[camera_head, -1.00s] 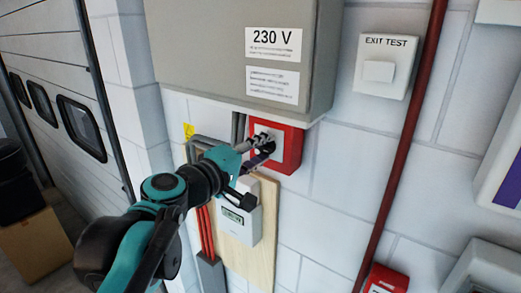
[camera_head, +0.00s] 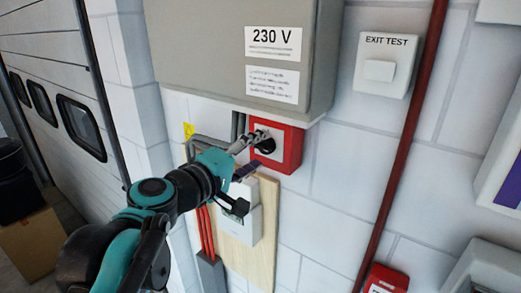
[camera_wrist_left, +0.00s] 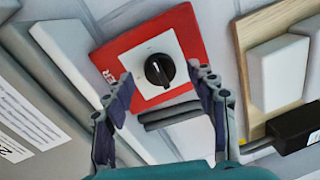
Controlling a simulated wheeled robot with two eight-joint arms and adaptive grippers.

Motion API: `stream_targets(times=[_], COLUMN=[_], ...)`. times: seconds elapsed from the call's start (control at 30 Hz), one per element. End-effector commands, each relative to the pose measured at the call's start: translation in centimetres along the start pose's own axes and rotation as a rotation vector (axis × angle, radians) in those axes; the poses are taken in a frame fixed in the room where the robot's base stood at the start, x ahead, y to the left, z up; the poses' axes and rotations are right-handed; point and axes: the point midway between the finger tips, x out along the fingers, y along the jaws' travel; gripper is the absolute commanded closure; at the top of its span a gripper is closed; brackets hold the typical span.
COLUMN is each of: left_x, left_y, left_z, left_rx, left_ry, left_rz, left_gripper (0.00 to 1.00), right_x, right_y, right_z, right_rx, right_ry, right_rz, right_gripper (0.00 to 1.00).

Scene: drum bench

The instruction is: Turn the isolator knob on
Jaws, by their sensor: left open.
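The isolator knob (camera_head: 264,146) is a round black knob on a white plate in a red square housing (camera_head: 291,150), fixed to the wall under a grey cabinet. In the left wrist view the knob (camera_wrist_left: 159,70) shows clearly between and beyond the fingertips, with a white marker line on it. My left gripper (camera_head: 253,152) is in front of the housing, open and empty. In the wrist view its fingers (camera_wrist_left: 165,82) stand apart on both sides of the knob and do not touch it. My right gripper is not in view.
The grey 230 V cabinet (camera_head: 215,55) overhangs the housing. A white meter box (camera_head: 240,222) on a wooden board (camera_head: 263,235) sits below. A red pipe (camera_head: 402,150) and an EXIT TEST switch (camera_head: 383,66) are to the right.

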Motion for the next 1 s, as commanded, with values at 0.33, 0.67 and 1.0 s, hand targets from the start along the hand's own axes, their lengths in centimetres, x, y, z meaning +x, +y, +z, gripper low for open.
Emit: stream_targets(times=[0.33, 0.67, 1.0], left_x=[-7.5, -10.0, -9.8], left_y=[-0.1, 0.0, -1.8], left_z=[-0.1, 0.0, 0.6], left_rx=[-0.001, 0.001, 0.018], left_ry=[0.005, 0.000, -0.009], left_rz=[-0.001, 0.000, -0.018], left_gripper=[0.43, 0.43, 0.43], right_x=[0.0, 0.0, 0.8], right_y=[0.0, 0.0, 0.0], right_z=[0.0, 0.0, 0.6], right_rx=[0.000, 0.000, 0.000], right_ry=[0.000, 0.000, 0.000], right_rz=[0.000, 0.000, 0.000], right_gripper=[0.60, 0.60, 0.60])
